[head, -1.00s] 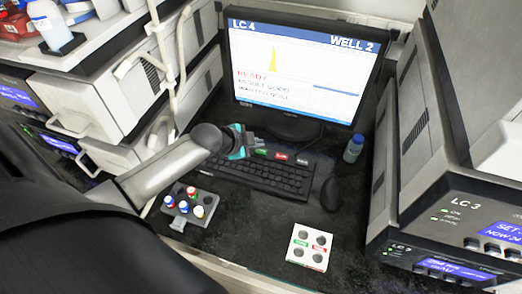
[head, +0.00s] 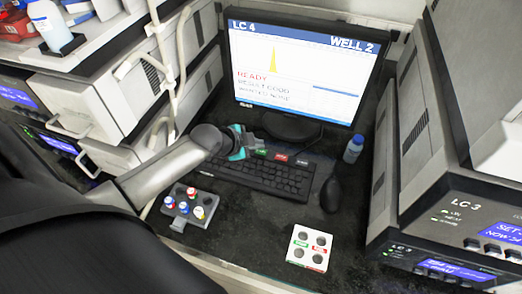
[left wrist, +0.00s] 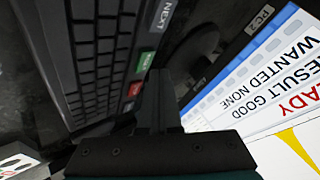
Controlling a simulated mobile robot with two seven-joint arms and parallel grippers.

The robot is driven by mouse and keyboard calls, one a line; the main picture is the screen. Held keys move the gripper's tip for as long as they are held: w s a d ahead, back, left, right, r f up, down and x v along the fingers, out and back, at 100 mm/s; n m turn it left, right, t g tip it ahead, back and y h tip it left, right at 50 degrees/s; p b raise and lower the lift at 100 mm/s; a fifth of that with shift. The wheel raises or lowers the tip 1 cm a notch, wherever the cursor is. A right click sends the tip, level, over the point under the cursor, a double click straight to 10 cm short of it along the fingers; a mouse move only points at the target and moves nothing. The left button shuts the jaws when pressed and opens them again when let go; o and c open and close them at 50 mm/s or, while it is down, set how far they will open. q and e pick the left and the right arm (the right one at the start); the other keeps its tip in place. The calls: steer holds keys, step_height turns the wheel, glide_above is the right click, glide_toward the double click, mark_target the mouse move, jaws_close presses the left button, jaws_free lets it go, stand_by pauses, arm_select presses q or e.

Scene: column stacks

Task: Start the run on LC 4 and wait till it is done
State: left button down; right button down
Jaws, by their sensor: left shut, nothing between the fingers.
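The monitor (head: 300,70) at the back reads LC 4, WELL 2, READY, RESULT GOOD, WANTED NONE, with a yellow peak on its plot. It also shows at the right of the left wrist view (left wrist: 262,95). The black keyboard (head: 255,178) lies in front of it, with green, red and black labelled keys along its far edge. In the left wrist view the black key (left wrist: 163,16) reads NEXT. My left gripper (head: 258,142) is shut and empty by the keyboard's far edge, near the green key (head: 261,153). Whether it touches a key is unclear. My right gripper is out of view.
A grey rack (head: 190,207) with several capped vials sits at the front left. A white block (head: 309,256) with dark round holes lies at the front. A mouse (head: 331,194) and a blue-capped bottle (head: 353,150) stand right of the keyboard. The LC 3 instrument (head: 455,222) is at right.

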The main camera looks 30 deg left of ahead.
mark_target(257, 153)
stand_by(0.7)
arm_select(q)
steer(key=shift+f, duration=0.45)
steer(key=shift+f+b, duration=0.35)
steer(key=shift+f, duration=0.05)
stand_by(0.4)
stand_by(0.4)
steer(key=shift+r+p, duration=0.85)
steer(key=shift+p, duration=0.2)
step_height(257, 153, up, 5)
steer(key=p, duration=0.5)
stand_by(3.8)
